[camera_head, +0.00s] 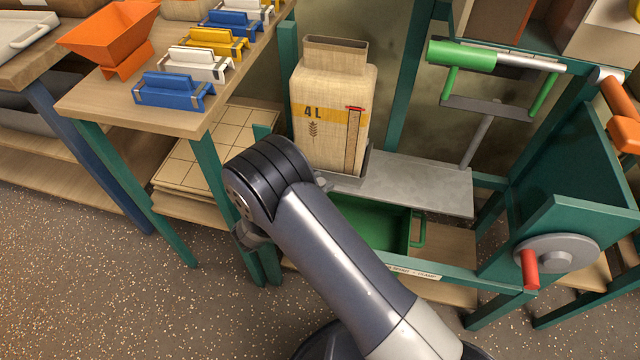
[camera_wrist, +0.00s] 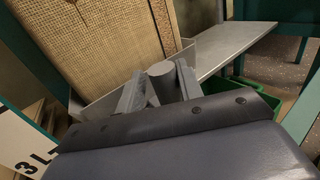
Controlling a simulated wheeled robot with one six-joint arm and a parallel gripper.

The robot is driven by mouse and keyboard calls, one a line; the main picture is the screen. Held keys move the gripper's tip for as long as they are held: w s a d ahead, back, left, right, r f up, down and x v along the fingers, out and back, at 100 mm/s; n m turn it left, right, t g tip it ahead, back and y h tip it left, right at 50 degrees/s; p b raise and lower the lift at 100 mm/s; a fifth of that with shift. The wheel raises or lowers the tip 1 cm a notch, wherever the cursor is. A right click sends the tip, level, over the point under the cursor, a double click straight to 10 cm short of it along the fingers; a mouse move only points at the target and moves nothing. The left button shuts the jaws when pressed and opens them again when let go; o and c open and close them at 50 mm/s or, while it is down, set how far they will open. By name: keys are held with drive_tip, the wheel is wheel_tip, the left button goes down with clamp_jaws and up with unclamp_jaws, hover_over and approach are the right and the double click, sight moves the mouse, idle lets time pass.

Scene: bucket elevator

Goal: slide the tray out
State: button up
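A grey metal tray (camera_head: 420,184) with a flat plate reaching right shows in the head view. A burlap-look container marked 4 L (camera_head: 330,110) stands on its left part, inside a raised rim. In the wrist view, the plate (camera_wrist: 230,48) runs to the upper right beside the container (camera_wrist: 105,40). A short grey cylinder like a knob (camera_wrist: 161,71) is at the tray's near side. The two fingers of my gripper (camera_wrist: 158,92) flank this knob. Whether they press on it is unclear. In the head view my arm hides most of the gripper.
A green drawer-like box (camera_head: 375,222) with a handle is below the plate. A green frame rail (camera_head: 440,270) crosses in front. A disc with a red crank (camera_head: 555,254) is at right. A wooden table (camera_head: 135,115) with coloured buckets is at left.

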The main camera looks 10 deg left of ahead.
drive_tip(key=shift+o, duration=1.2)
drive_tip(key=p+v, duration=0.1)
drive_tip(key=v, duration=1)
drive_tip(key=shift+p, duration=0.4)
drive_tip(key=shift+w, duration=0.1)
drive_tip(key=b+x, duration=0.1)
drive_tip(key=x, duration=0.9)
drive_tip(key=shift+w+d+b, duration=0.2)
drive_tip(key=shift+d+b, duration=0.15)
drive_tip(key=shift+b, duration=0.05)
drive_tip(key=shift+w+d, duration=0.15)
drive_tip(key=shift+d, duration=0.15)
drive_tip(key=shift+d, duration=0.1)
